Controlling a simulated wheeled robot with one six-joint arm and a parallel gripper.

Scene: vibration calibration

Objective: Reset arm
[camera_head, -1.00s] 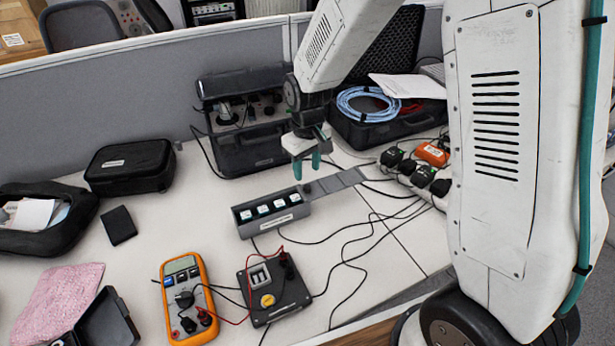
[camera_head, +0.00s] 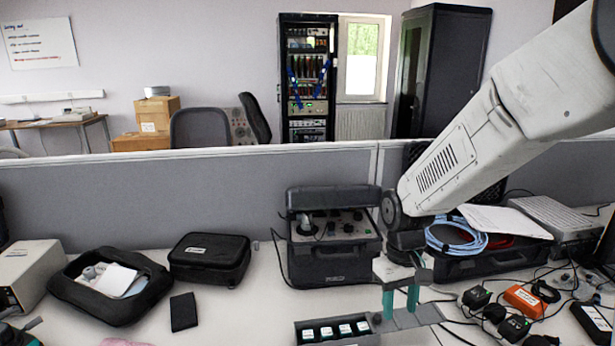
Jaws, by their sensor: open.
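My gripper (camera_head: 401,300) hangs at the end of my white arm, right of centre in the head view. Its two teal fingers point down and stand apart, with nothing seen between them. They are over or in front of a grey flat plate (camera_head: 425,313) joined to the right of a grey box (camera_head: 370,340) with a row of several white-topped cells. I cannot tell the exact height of the fingertips above the plate. The lower part of the box is cut off by the picture's bottom edge.
An open black instrument case (camera_head: 335,262) stands behind my gripper. A case with blue cable (camera_head: 455,238) lies to the right, near black and orange plugs (camera_head: 524,301). A black zipped case (camera_head: 210,258) and an open bag (camera_head: 112,288) are left. A grey partition (camera_head: 180,195) backs the desk.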

